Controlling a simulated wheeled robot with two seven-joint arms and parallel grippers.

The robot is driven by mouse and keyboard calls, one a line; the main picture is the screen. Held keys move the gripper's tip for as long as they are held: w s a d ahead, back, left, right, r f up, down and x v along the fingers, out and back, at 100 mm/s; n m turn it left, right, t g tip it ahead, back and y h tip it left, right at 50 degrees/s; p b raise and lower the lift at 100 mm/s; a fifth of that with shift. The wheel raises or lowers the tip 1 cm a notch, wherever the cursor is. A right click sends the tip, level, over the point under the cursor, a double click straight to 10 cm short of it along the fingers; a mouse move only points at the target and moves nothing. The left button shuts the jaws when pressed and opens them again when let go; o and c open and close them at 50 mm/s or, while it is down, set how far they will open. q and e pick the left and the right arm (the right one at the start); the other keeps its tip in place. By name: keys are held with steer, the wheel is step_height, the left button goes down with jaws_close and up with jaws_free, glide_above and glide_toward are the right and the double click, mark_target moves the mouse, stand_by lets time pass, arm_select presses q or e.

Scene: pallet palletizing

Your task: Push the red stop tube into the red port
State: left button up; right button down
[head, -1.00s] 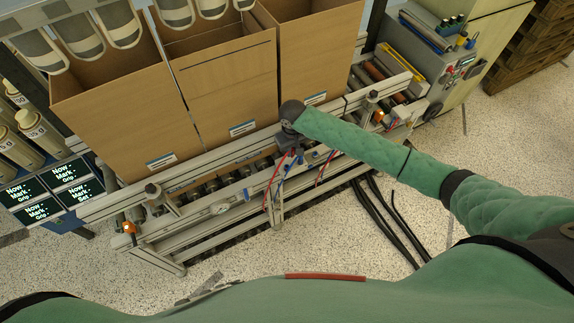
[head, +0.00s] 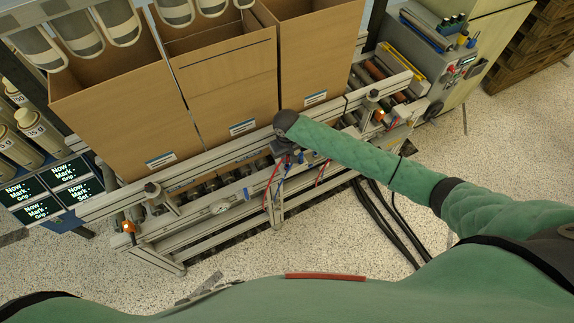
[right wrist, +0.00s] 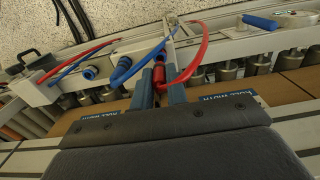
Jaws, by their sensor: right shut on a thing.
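My right gripper (right wrist: 160,92) is shut on the end of a red tube (right wrist: 204,52) in the right wrist view. The tube curves up and to the right from between the fingers. A red fitting (right wrist: 158,74) shows just beyond the fingertips; I cannot tell whether the tube end is seated in it. In the head view the red tube (head: 271,186) hangs in front of the conveyor frame, and my wrist hides the fingertips. My left gripper is not in view.
Blue tubes (right wrist: 121,72) and blue fittings (right wrist: 90,72) sit close by the fingers. Another red tube (right wrist: 78,62) runs at the left. Open cardboard boxes (head: 225,90) stand on the conveyor (head: 160,235) behind my wrist. Black hoses (head: 385,225) lie on the floor.

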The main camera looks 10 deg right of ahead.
steer(key=shift+f+b, duration=0.4)
steer(key=shift+f, duration=0.85)
steer(key=shift+f, duration=0.1)
stand_by(1.0)
steer(key=c, duration=1.3)
jaws_free()
